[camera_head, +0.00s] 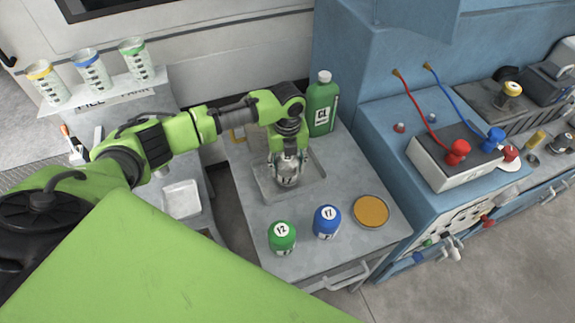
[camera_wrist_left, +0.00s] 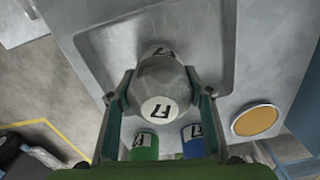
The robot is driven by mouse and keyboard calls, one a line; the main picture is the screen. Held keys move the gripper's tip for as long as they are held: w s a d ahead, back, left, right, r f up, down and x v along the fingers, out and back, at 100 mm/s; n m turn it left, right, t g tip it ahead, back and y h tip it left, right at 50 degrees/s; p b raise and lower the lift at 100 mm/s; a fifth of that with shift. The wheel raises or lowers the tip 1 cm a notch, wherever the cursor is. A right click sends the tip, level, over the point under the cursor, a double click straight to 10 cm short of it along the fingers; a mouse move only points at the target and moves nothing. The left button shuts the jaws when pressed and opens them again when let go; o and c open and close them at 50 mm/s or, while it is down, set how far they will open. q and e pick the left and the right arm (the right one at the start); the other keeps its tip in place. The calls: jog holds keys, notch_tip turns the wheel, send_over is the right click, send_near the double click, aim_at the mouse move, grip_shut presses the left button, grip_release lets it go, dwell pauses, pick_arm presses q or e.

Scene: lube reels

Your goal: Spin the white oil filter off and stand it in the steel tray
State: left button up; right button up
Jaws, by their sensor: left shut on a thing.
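The white oil filter (camera_head: 288,180), greyish with a black-and-white label, is held between the fingers of my left gripper (camera_head: 287,168) over the steel tray (camera_head: 312,174). In the left wrist view the filter (camera_wrist_left: 165,80) sits between both fingers of the gripper (camera_wrist_left: 160,97), its labelled end towards the camera. The shallow tray (camera_wrist_left: 215,45) lies behind it. The filter looks upright and low inside the tray's outline; I cannot tell whether its base touches the tray floor. My right gripper is not in view.
A green filter (camera_head: 282,237), a blue filter (camera_head: 327,221) and a round amber-topped dish (camera_head: 371,211) stand in front of the tray. A green bottle (camera_head: 321,104) stands behind it. A blue bench (camera_head: 375,110) rises at the right. The cart top between the tray and dish is clear.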

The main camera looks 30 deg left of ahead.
pick_arm(q)
jog(key=shift+f, duration=0.5)
dwell(0.4)
jog(key=o, duration=1.4)
